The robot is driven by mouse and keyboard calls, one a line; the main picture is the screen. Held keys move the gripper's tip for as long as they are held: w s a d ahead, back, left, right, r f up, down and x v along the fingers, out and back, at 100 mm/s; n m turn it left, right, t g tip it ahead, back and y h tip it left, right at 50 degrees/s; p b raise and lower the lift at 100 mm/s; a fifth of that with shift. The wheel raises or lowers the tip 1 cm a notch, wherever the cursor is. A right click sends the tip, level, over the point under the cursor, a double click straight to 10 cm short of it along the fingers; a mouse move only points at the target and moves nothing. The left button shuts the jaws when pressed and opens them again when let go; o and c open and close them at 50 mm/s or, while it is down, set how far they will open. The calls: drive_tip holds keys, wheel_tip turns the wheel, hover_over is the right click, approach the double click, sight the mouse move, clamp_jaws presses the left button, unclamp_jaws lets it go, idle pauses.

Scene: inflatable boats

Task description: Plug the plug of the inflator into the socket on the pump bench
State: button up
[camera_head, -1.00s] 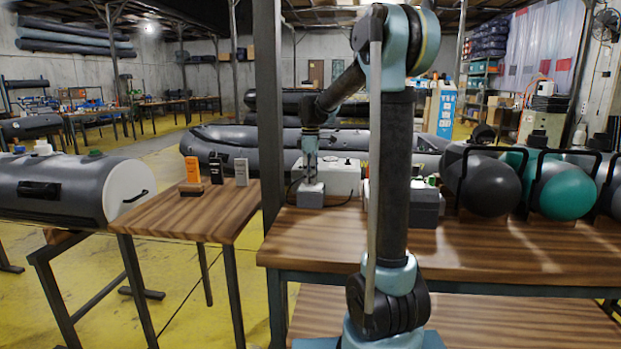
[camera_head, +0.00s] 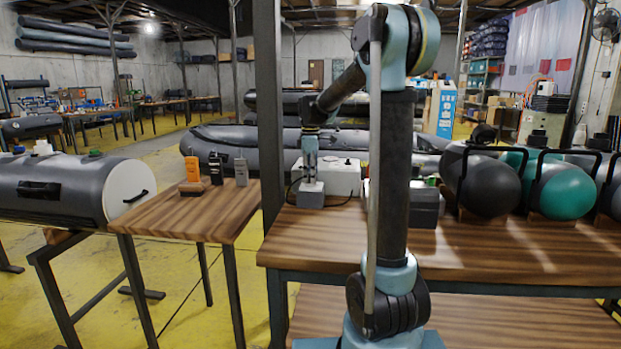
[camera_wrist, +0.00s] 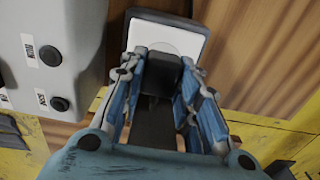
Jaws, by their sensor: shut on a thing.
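My gripper (camera_wrist: 164,62) is shut on the black plug (camera_wrist: 164,80), with one blue-grey finger on each side of it. The socket (camera_wrist: 166,38) shows beyond the plug in the wrist view as a white face with a round outline in a dark block. The plug covers the middle of that face, so I cannot tell how far it is in. In the head view my gripper (camera_head: 311,184) points down at the grey socket block (camera_head: 310,199) at the bench's left end. The white inflator (camera_head: 341,178) stands just behind and right; it also shows in the wrist view (camera_wrist: 52,60).
The wooden pump bench (camera_head: 480,250) is bare at the front. A dark grey box (camera_head: 425,207) sits right of the inflator. A black cable (camera_head: 291,192) loops near the socket block. A side table (camera_head: 190,215) with handheld radios stands left, past a post (camera_head: 268,110).

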drive_tip(key=shift+f, duration=0.5)
drive_tip(key=o, duration=1.1)
wheel_tip(320, 180, up, 12)
drive_tip(key=shift+f, duration=0.1)
